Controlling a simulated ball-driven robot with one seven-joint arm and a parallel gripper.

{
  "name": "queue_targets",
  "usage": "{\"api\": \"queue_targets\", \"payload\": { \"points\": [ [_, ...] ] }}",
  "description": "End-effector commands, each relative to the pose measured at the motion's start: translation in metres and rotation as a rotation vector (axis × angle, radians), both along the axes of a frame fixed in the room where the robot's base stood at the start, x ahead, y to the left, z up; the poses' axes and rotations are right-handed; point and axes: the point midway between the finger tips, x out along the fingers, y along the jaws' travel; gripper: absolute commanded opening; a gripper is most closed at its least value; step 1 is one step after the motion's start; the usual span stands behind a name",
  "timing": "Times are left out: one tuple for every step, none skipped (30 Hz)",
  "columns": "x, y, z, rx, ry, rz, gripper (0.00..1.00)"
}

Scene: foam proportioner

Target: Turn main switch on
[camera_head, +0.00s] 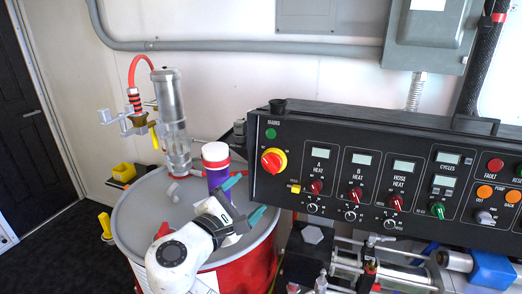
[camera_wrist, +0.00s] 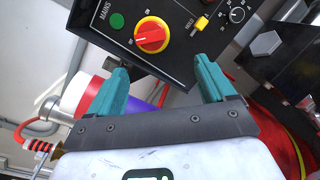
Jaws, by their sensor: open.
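The main switch (camera_head: 273,161) is a red rotary knob on a yellow disc, under the MAINS label at the left end of the black control panel (camera_head: 335,130). A round green lamp or button (camera_head: 271,133) sits just above it. In the wrist view the main switch (camera_wrist: 151,35) shows ahead of the fingers, with its red handle lying across the picture. My gripper (camera_head: 245,198) has teal fingers. It is open and empty, left of the panel and below the switch, apart from it. In the wrist view my gripper (camera_wrist: 163,76) shows its two fingers spread wide.
A red drum with a grey lid (camera_head: 140,215) stands below my arm. On it are a metal pump cylinder (camera_head: 171,115) and a white-topped purple bottle (camera_head: 214,155) close behind my gripper. A yellow hold switch (camera_head: 295,188) and several heat knobs lie right of the main switch.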

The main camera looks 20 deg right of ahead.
Motion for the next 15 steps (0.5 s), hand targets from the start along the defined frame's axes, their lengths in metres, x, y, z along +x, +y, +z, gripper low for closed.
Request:
{"api": "queue_targets", "payload": {
  "points": [
    [0.002, 0.002, 0.010, -0.019, -0.005, 0.002, 0.83],
    [0.002, 0.002, 0.012, -0.027, -0.005, 0.002, 0.83],
    [0.003, 0.002, 0.013, -0.034, -0.006, 0.002, 0.83],
    [0.005, 0.001, 0.014, -0.036, -0.006, 0.001, 0.83],
    [0.006, 0.000, 0.014, -0.038, -0.006, 0.001, 0.83],
    [0.008, -0.003, 0.014, -0.039, -0.005, 0.000, 0.83],
    [0.011, -0.006, 0.014, -0.038, -0.006, -0.002, 0.83],
    [0.013, -0.009, 0.014, -0.038, -0.006, -0.002, 0.83],
    [0.018, -0.014, 0.015, -0.038, -0.006, -0.002, 0.83],
    [0.021, -0.018, 0.015, -0.038, -0.006, -0.002, 0.83],
    [0.025, -0.022, 0.015, -0.037, -0.006, -0.002, 0.83],
    [0.030, -0.027, 0.015, -0.038, -0.006, -0.002, 0.83],
    [0.034, -0.031, 0.015, -0.037, -0.005, -0.003, 0.83],
    [0.038, -0.035, 0.015, -0.036, -0.005, -0.002, 0.83],
    [0.043, -0.041, 0.015, -0.037, -0.006, -0.002, 0.83]
  ]
}}
